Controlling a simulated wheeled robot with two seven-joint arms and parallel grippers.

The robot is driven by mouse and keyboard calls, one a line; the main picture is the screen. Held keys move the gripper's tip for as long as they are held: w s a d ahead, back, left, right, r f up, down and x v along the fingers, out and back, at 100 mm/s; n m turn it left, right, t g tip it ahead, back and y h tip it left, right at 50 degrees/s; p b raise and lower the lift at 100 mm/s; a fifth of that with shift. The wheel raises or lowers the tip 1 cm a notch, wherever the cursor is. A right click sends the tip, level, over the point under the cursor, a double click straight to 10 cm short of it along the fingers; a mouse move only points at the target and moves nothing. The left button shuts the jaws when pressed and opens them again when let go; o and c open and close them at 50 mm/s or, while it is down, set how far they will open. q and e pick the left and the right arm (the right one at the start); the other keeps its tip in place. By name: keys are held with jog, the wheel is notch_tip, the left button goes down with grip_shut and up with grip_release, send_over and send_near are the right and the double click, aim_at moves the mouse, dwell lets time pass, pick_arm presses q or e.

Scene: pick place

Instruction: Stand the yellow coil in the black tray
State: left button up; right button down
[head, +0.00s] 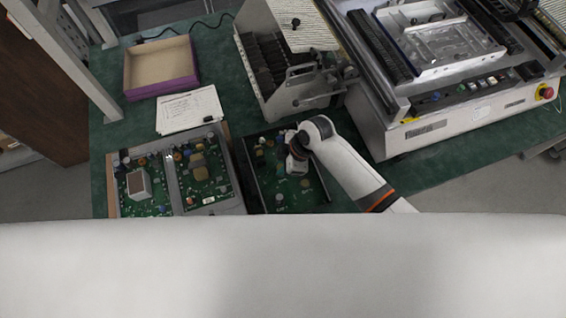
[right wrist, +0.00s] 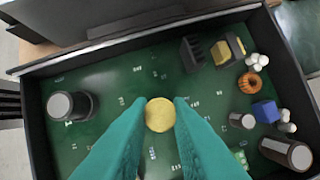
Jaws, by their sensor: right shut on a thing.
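The yellow coil (right wrist: 160,115) shows in the right wrist view as a round yellow disc seen end-on. My right gripper (right wrist: 160,106) has its two teal fingers closed on either side of it. In the head view my right gripper (head: 297,167) reaches down over the black tray; the coil cannot be made out there. The black tray (right wrist: 140,32) has dark walls and a green circuit-board floor. The coil is over the middle of that floor; whether it touches the floor is unclear. My left gripper is not in view.
Bare floor surrounds the held coil. A second board tray (head: 209,209), a purple box (head: 164,89) and a large machine (head: 440,125) stand nearby.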

jog(key=shift+f, duration=0.3)
dwell(0.6)
dwell(0.6)
jog(key=shift+f, duration=0.35)
dwell(0.6)
jog(key=c, duration=1.3)
grip_release()
jog(key=c, duration=0.3)
